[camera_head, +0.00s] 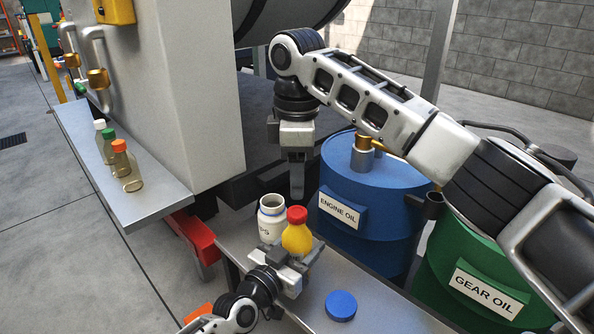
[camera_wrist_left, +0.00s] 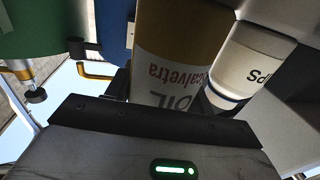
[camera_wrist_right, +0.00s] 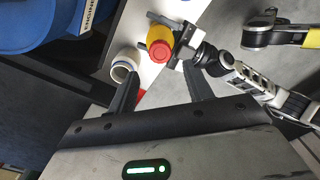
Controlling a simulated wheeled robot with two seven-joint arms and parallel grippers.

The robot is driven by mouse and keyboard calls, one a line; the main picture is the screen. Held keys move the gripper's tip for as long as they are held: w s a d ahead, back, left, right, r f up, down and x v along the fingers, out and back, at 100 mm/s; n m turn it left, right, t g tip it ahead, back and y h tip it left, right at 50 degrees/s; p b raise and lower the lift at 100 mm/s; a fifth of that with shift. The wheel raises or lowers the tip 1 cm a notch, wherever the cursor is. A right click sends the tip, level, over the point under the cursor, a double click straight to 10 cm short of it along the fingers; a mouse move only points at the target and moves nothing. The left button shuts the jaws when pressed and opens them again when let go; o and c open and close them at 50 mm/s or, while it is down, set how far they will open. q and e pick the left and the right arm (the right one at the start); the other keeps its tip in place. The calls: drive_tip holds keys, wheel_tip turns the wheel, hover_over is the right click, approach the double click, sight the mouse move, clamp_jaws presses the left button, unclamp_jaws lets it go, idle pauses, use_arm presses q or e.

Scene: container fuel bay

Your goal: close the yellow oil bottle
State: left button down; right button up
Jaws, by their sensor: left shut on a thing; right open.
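The yellow oil bottle (camera_head: 297,240) stands upright at the near table's left end, with a red cap (camera_head: 297,214) on its neck; how tight it is I cannot tell. My left gripper (camera_head: 290,271) is shut on the bottle's body from the near side. The bottle's label side fills the middle of the left wrist view (camera_wrist_left: 172,50). My right gripper (camera_head: 297,185) points down above the bottle, open and empty, apart from the cap. In the right wrist view the red cap (camera_wrist_right: 161,51) lies beyond the spread fingertips (camera_wrist_right: 160,90).
An open white bottle (camera_head: 270,220) stands close beside the yellow one. A blue lid (camera_head: 341,305) lies on the grey table (camera_head: 385,312). Blue (camera_head: 365,195) and green (camera_head: 440,275) drums stand behind. A shelf (camera_head: 150,205) at left holds several small bottles.

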sight(297, 211)
drive_tip(key=shift+f, duration=4.05)
drive_tip(key=c, duration=1)
drive_tip(key=m, duration=0.5)
drive_tip(key=o, duration=1.1)
drive_tip(key=shift+o, duration=0.2)
wheel_tip(297, 211, up, 12)
